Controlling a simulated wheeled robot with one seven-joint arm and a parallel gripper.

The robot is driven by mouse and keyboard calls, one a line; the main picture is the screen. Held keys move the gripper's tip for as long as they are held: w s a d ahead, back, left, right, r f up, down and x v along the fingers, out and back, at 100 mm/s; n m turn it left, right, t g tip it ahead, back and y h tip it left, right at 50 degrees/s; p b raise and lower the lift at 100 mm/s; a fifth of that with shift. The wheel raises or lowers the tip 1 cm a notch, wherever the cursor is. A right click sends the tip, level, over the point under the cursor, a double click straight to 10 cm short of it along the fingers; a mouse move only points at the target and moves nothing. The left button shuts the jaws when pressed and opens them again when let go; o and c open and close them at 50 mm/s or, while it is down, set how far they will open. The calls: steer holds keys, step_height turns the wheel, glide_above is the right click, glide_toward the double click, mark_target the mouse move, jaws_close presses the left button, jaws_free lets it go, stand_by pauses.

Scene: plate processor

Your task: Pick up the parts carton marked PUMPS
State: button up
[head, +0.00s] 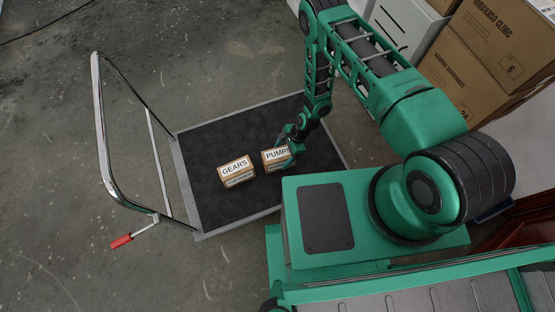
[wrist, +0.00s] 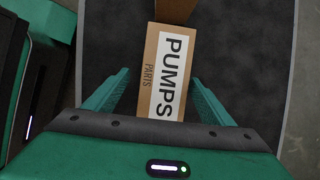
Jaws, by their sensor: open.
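The PUMPS carton (head: 274,158) is a small brown box with a white label, lying on the dark bed of a flat trolley (head: 228,206). In the wrist view the PUMPS carton (wrist: 167,77) lies between the two green fingers of my gripper (wrist: 160,90), its label facing the camera. The fingers are open, with a gap on each side of the carton. My gripper (head: 289,143) partly covers the carton's right end in the head view.
The GEARS carton (head: 236,171) lies just left of the PUMPS carton. Large cardboard boxes (head: 490,55) stand at the upper right. The trolley bed is otherwise clear.

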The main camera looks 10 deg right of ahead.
steer(key=x, duration=0.5)
steer(key=shift+w+a+f, duration=0.15)
steer(key=shift+a+f, duration=0.05)
steer(key=shift+a, duration=0.3)
steer(key=shift+f, duration=0.3)
stand_by(0.4)
steer(key=c, duration=1.7)
steer(key=shift+r, duration=0.1)
